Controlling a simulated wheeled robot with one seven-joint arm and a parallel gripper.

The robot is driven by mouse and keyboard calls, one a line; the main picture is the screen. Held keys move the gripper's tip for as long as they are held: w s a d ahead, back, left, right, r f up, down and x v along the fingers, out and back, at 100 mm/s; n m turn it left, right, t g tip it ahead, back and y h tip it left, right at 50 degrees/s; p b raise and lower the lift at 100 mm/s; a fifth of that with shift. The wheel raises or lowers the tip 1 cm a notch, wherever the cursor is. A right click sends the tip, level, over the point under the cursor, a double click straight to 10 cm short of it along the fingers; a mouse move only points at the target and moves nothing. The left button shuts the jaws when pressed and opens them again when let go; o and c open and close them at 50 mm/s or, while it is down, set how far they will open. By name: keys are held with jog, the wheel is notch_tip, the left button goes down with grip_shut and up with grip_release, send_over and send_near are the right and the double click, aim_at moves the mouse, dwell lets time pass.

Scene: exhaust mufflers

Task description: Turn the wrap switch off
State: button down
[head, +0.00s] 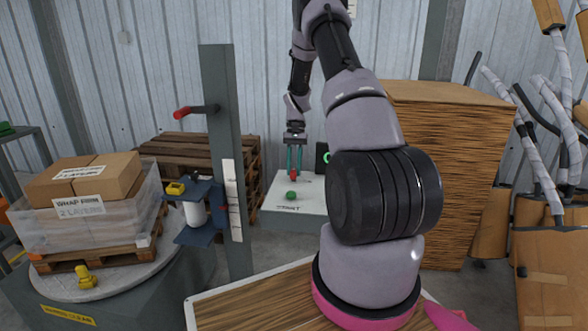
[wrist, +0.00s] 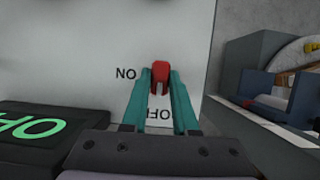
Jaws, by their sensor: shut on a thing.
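The red wrap switch lever (wrist: 161,72) stands on a pale panel in the wrist view, between the two teal fingertips of my gripper (wrist: 160,80). The fingers are shut on it. An ON label (wrist: 125,73) is beside the lever and an OFF label (wrist: 158,113), partly hidden by the fingers, is below it; both read inverted. I cannot tell which setting the lever is at. In the head view my gripper (head: 294,170) reaches down onto the red lever (head: 293,175) on the white control box (head: 277,212).
A green button (head: 291,195) is on the box front of the lever. A black block with green letters (wrist: 40,127) is close left in the wrist view. A grey post (head: 225,150), a wrapped pallet load (head: 85,225) and a wooden crate (head: 450,160) stand around.

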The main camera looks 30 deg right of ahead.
jog(key=c, duration=0.7)
grip_release()
jog(key=shift+v, duration=5.45)
